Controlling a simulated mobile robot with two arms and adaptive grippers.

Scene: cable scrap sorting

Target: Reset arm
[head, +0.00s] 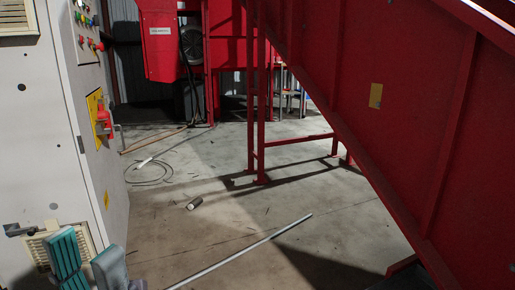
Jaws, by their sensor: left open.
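My left gripper (88,265) shows at the bottom left of the head view, with two teal-grey fingers spread apart. It is open and I see nothing between its fingers. It appears in front of the lower part of the white control cabinet; I cannot tell if they touch. The rest of my left arm is mostly cut off by the frame's lower edge. My right gripper is not in view. A coiled cable (148,172) lies on the floor beyond the cabinet. A short grey cylinder (194,203) lies on the floor near the middle.
The white control cabinet (55,130) fills the left side. A large red sloped machine (420,110) takes up the right, with red support legs (261,120). A long grey rod (245,250) lies on the concrete floor (320,205). Open floor lies between cabinet and machine.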

